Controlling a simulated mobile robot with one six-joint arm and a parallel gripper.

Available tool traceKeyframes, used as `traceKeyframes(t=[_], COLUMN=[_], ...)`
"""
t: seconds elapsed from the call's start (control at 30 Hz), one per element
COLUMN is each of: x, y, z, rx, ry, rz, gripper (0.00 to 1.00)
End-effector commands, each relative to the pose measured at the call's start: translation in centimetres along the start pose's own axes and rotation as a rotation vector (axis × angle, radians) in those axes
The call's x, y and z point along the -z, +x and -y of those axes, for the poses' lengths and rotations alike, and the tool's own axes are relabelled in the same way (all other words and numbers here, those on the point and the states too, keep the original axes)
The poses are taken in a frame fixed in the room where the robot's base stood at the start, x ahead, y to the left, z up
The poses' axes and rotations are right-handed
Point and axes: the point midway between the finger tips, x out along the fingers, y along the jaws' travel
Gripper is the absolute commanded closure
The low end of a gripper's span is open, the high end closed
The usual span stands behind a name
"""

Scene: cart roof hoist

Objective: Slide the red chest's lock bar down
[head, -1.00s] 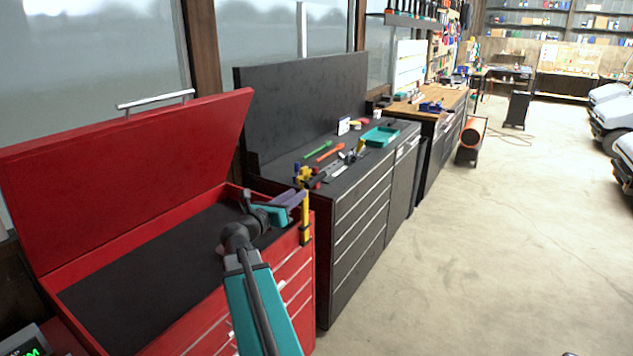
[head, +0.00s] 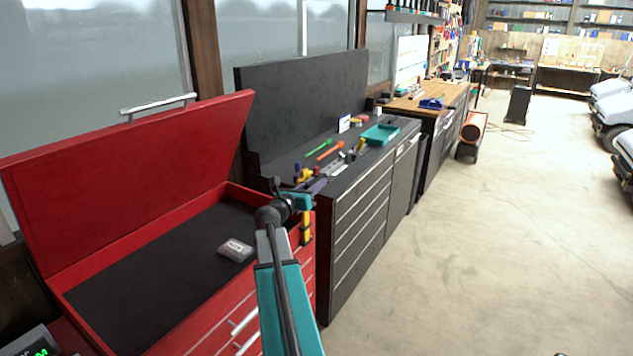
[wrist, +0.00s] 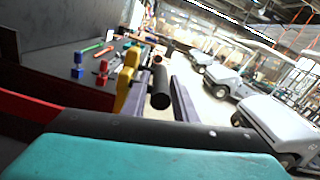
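The red chest (head: 175,143) stands at the left with its lid raised. Its yellow lock bar (head: 306,232) is upright at the right front corner; my gripper hides its middle in the head view. In the wrist view the yellow bar (wrist: 127,82) shows just left of the fingers, with a black round handle (wrist: 160,88) beside it. My gripper (head: 318,186) is at the bar's upper part. In the wrist view its two purple fingers (wrist: 163,100) are apart, one on either side of the black handle. Contact with the handle cannot be made out.
A small grey-and-red box (head: 236,250) lies in the chest's open top. The black cabinet (head: 352,210) right beside the chest carries tools and a teal tray (head: 380,134). A black back panel (head: 300,105) rises behind.

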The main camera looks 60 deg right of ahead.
Motion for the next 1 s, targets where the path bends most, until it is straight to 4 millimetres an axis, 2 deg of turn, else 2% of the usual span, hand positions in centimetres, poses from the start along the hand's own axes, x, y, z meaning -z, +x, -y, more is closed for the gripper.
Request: traceKeyframes(t=[0.2,0.5,0.53,0.67,0.7,1.0], x=[-0.03,0.02,0.02,0.02,0.02,0.53], y=[1.17,1.25,1.25,1.26,1.26,1.28], z=[0.01,0.08,0.08,0.1,0.1,0.03], rx=[0.0,0.0,0.0,0.001,0.001,0.001], ry=[-0.001,0.0,0.0,0.0,0.0,0.0], rz=[0.0,0.0,0.0,0.0,0.0,0.0], gripper=[0.74,0.74,0.76,0.97,1.0,1.0])
